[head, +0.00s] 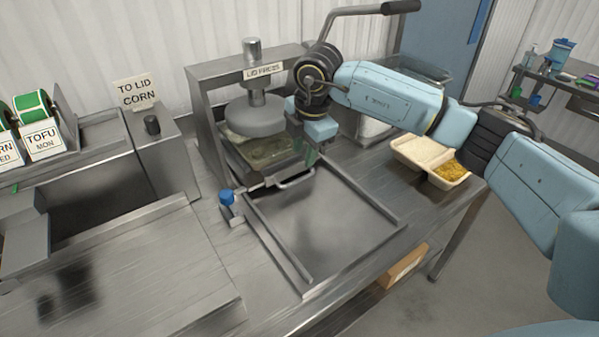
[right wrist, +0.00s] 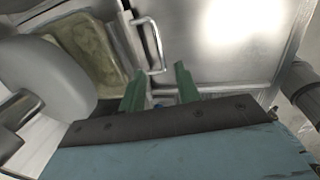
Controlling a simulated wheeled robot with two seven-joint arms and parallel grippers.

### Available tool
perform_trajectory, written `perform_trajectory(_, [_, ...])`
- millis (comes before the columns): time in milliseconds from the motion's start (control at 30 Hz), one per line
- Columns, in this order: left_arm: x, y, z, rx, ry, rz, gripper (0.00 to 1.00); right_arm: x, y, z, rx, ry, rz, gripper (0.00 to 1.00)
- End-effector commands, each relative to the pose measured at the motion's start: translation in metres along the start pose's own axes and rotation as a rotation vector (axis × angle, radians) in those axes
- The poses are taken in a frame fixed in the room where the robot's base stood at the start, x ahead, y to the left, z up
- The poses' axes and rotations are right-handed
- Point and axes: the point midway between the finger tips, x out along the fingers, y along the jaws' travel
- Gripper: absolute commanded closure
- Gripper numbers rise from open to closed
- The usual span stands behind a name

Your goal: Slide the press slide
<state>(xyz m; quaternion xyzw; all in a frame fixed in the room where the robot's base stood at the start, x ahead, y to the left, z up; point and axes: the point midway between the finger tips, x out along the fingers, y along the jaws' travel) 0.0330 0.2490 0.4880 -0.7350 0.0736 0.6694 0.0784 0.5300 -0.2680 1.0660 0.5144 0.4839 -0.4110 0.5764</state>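The lid press (head: 256,117) stands at the back with its round grey head raised over the press slide (head: 243,167). A greenish, see-through tray (head: 270,152) sits on the slide under the head; it also shows in the right wrist view (right wrist: 88,52). The slide's U-shaped metal handle (head: 292,183) sticks out at the front. My right gripper (head: 309,154) is above and behind the handle, beside the press head. In the right wrist view, its green fingers (right wrist: 160,82) are apart, with the handle (right wrist: 155,45) just ahead; contact is unclear. My left gripper is not in view.
A bare metal plate between rails (head: 325,218) lies in front of the press. A blue knob (head: 226,196) stands by the left rail. A two-part tray of rice and corn (head: 430,162) is at the right. The press lever (head: 362,11) rises above my arm.

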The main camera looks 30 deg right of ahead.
Motion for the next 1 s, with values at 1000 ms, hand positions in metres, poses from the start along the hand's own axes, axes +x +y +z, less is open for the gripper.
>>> perform_trajectory(1000, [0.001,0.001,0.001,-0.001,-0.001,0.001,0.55,0.084,0.0,-0.001,-0.003,0.003,0.0,0.9])
